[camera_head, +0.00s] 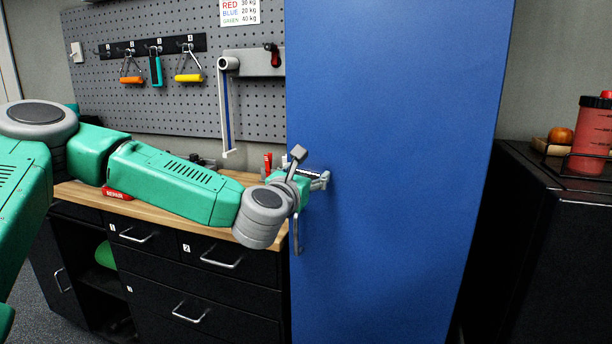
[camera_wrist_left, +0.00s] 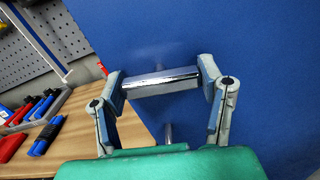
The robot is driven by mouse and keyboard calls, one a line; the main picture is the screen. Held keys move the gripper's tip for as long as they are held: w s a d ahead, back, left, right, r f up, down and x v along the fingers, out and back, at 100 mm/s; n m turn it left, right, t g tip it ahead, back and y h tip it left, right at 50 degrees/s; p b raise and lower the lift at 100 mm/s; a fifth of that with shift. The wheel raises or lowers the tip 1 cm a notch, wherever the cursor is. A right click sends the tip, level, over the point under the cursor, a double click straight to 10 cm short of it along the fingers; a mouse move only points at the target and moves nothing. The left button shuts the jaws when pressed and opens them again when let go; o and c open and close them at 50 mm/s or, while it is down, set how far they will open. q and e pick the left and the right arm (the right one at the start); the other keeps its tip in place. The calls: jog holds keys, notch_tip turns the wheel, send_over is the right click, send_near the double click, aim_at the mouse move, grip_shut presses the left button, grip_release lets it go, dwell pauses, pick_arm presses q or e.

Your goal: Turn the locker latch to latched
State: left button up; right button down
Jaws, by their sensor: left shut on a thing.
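The blue locker door (camera_head: 400,150) fills the middle of the head view and also backs the left wrist view (camera_wrist_left: 270,90). My left gripper (camera_head: 318,180) is at the door's left edge. In the left wrist view its two fingers (camera_wrist_left: 162,84) are closed on the ends of a chrome bar, the latch lever (camera_wrist_left: 158,80). The lever lies crosswise between the fingers, slightly tilted. In the head view the gripper and wrist hide most of the latch. My right gripper is not in view.
A vertical door handle (camera_head: 297,236) is just below my left wrist. A wooden workbench (camera_head: 232,174) with black drawers (camera_head: 210,285) stands left of the locker, under a grey pegboard (camera_head: 130,65). A black cabinet (camera_head: 545,240) with a red bottle (camera_head: 590,140) stands right.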

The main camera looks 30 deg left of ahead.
pick_arm(q)
jog(key=m, duration=0.3)
jog(key=shift+f+m, duration=0.15)
jog(key=shift+m, duration=0.15)
jog(key=m, duration=0.4)
jog(key=shift+a+m+p, duration=0.1)
jog(key=shift+m+p, duration=0.2)
jog(key=m+p, duration=0.1)
jog(key=m, duration=0.3)
jog(key=shift+m+p, duration=0.5)
jog(key=shift+m, duration=1.7)
jog(key=shift+f, duration=0.1)
jog(key=o, duration=1.2)
jog(key=shift+c, duration=0.2)
jog(key=shift+w, duration=0.15)
